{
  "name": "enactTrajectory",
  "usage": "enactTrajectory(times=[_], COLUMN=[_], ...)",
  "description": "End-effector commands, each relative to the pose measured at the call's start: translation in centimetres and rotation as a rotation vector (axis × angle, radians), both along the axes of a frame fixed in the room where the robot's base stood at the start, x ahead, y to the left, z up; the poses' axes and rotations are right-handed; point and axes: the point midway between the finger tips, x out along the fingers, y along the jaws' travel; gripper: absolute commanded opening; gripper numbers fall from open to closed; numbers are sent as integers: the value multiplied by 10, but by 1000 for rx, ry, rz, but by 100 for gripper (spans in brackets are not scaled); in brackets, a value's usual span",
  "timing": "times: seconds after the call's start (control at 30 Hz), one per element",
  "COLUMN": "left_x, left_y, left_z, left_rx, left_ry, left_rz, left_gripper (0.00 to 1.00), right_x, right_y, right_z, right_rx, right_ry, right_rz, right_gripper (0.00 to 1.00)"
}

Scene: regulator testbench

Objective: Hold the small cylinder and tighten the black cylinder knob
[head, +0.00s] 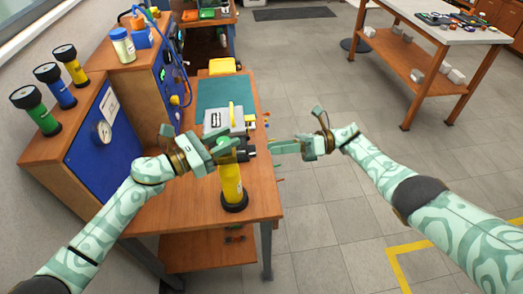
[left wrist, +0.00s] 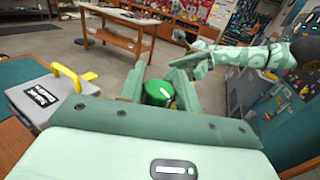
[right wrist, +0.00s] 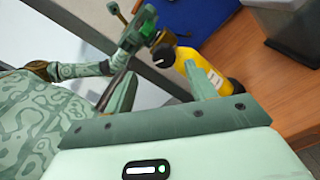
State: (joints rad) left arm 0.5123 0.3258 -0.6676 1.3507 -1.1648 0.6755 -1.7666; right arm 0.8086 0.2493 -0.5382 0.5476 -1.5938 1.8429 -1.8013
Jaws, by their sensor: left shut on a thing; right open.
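The small yellow cylinder (head: 231,185) stands on a black base near the front edge of the wooden bench. It also shows in the right wrist view (right wrist: 196,70). My left gripper (head: 224,148) is shut around its upper part, where a green top (left wrist: 159,94) shows between the fingers.
A grey case (head: 222,121) with a yellow handle lies on a green mat (head: 213,93) behind. A blue gauge panel (head: 100,140) and several cylinders stand at the left. The floor right of the bench is clear up to another table (head: 440,35).

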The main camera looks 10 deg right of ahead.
Motion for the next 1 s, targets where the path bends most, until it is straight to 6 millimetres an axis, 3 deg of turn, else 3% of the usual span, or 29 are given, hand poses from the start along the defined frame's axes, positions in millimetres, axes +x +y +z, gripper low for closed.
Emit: enactTrajectory(times=[0.1, 0.3, 0.5, 0.73, 0.9, 1.0], left_x=[-1, -1, -1, -1, -1, 0], left_y=[0, 0, 0, 0, 0, 1], left_z=[-4, -4, -4, -4, -4, -4], left_rx=[3, 4, 4, 4, 4, 6], left_ry=[6, 6, 6, 6, 7, 6], left_rz=[-1, -1, -1, -1, 1, 3], left_gripper=[0, 0, 0, 0, 0, 0], right_x=[-1, -1, -1, -1, -1, -1], right_y=[28, 61, 73, 73, 73, 74], right_z=[1, 0, 0, 0, 1, 2], right_rx=[3, 0, -1, -2, 0, 3], right_ry=[-1, 1, 1, 1, 2, 2], right_rz=[2, 0, -3, -2, -1, 1], right_gripper=[56, 56, 56, 56, 11, 11])
